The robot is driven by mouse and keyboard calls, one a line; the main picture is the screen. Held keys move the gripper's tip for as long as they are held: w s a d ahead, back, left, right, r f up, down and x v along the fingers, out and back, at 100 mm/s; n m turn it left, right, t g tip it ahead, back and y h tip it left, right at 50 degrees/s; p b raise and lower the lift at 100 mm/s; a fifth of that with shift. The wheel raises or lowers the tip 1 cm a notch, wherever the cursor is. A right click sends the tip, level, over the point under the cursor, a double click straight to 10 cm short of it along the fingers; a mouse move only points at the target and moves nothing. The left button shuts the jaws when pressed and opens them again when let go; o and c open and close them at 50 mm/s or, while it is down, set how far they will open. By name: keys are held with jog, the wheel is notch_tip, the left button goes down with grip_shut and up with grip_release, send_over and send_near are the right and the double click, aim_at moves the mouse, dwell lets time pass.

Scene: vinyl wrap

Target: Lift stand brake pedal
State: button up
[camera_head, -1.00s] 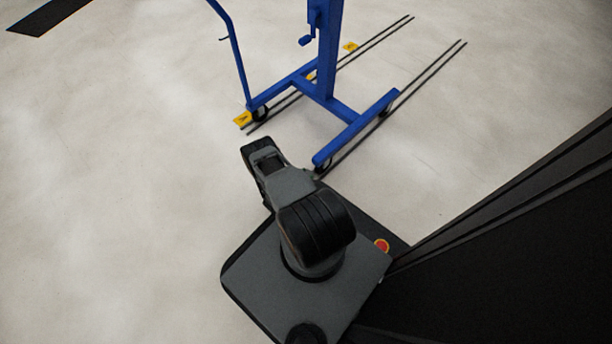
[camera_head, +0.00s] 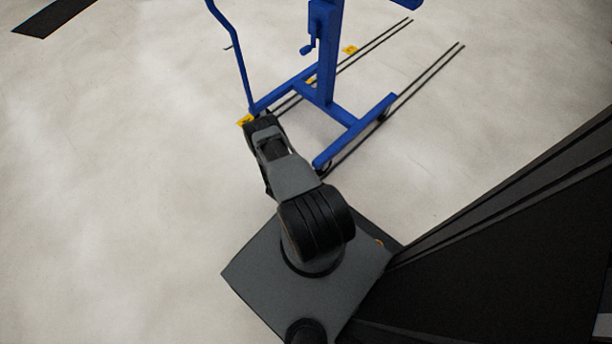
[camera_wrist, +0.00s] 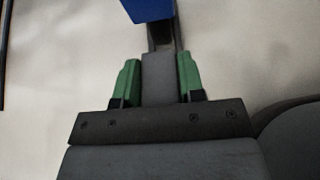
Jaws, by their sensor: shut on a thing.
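The blue wheeled stand (camera_head: 327,60) is upright on the floor ahead of my base. A small yellow piece (camera_head: 245,120) shows at its near left wheel, just left of my arm's end, which hides that wheel. In the wrist view my gripper (camera_wrist: 157,75) has green fingers shut on a grey piece (camera_wrist: 159,80), apparently the brake pedal. A blue part of the stand (camera_wrist: 148,10) is just beyond it. In the head view my fingers are hidden behind my arm.
Two dark parallel rails (camera_head: 430,70) run along the floor under the stand. Another yellow piece (camera_head: 349,49) lies at the far rail. A dark panel (camera_head: 500,230) fills the lower right. The pale floor (camera_head: 110,150) at left is clear.

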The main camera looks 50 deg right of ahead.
dwell(0.4)
jog(key=o, duration=0.9)
jog(key=shift+o, duration=0.2)
jog(key=shift+a+r, duration=0.1)
jog(key=p+v, duration=0.4)
jog(key=v, duration=0.9)
jog(key=shift+a+r+p, duration=0.25)
jog(key=shift+p, duration=0.05)
